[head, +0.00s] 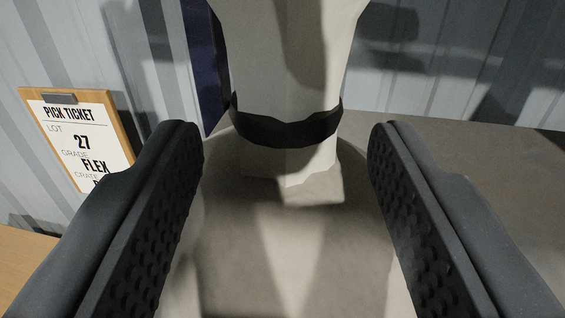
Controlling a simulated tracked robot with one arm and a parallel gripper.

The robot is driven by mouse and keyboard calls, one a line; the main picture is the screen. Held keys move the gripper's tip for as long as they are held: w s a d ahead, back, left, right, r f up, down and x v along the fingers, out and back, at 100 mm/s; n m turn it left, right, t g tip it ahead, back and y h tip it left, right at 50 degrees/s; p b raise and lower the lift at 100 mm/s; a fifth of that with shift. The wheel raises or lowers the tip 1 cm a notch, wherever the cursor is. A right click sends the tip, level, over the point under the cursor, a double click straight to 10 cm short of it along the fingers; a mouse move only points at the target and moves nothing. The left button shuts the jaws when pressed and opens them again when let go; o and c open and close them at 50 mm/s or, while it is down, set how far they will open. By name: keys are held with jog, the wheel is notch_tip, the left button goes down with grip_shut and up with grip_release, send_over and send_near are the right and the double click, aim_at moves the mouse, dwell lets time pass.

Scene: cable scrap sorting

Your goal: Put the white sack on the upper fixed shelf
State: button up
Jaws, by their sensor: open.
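The white sack (295,235) fills the middle of the view, upright, with its neck cinched by a black band (275,131). Above the band its top flares out and runs past the upper edge of the picture. My gripper (285,140) is open, with one dark ridged finger on each side of the sack's body just below the band. The fingers are not closed on it; whether either one touches the sack's side I cannot tell. The sack's bottom is out of view. I cannot make out the upper fixed shelf.
A grey flat surface (490,165) lies behind and right of the sack. A clipboard with a pick ticket (80,135) is at the left, near a wooden surface (18,262). A dark blue panel (206,70) stands behind the sack's left side. A corrugated wall (100,45) closes the back.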

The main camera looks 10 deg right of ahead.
jog(key=s+a+b, duration=0.1)
jog(key=s, duration=0.7)
jog(key=shift+s+a, duration=0.2)
jog(key=shift+s, duration=0.2)
jog(key=shift+r, duration=0.15)
